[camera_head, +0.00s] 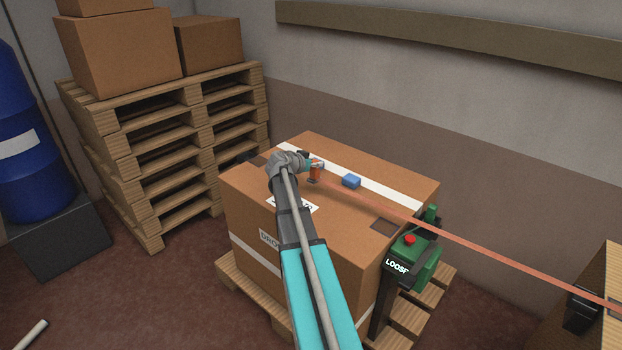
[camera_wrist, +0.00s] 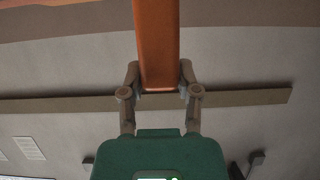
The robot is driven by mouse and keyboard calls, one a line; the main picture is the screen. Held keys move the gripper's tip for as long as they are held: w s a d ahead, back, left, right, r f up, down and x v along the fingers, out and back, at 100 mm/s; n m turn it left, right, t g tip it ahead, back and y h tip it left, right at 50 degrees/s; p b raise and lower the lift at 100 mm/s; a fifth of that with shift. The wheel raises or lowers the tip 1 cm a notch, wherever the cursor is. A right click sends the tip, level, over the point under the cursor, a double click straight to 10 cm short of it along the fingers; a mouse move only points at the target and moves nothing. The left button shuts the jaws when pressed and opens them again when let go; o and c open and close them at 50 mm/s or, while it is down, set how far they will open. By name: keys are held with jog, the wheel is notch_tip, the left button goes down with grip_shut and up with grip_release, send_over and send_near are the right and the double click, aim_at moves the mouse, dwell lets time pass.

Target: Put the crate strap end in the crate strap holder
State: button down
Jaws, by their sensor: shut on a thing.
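My gripper (camera_head: 308,162) is above the top of the large brown crate (camera_head: 345,212). In the wrist view, my gripper (camera_wrist: 160,88) is shut on the orange strap end (camera_wrist: 157,45), which extends away from between the fingers. In the head view, the orange strap (camera_head: 465,242) runs from the gripper across the crate top to the right edge of the picture. A green device (camera_head: 427,262) with a red button and the word LOOSE stands at the crate's right side. I cannot tell which part is the strap holder.
A blue block (camera_head: 351,181) lies on the crate top near a white tape band. The crate rests on a wooden pallet (camera_head: 240,290). Stacked pallets (camera_head: 150,195) with boxes and a blue barrel (camera_head: 30,150) stand left. A wooden piece (camera_head: 610,285) is at the right edge.

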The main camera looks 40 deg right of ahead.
aim_at(313, 170)
jog(key=shift+w+f, duration=0.2)
jog(key=shift+f, duration=0.05)
jog(key=shift+w+d+f+b, duration=0.15)
jog(key=shift+w+f+b, duration=0.15)
jog(key=shift+f+b, duration=1.65)
jog(key=shift+b, duration=0.05)
jog(key=shift+f, duration=0.1)
jog(key=shift+c, duration=1.6)
grip_release()
jog(key=shift+r, duration=0.25)
jog(key=p+v, duration=0.4)
jog(key=v, duration=0.8)
jog(key=shift+p, duration=0.3)
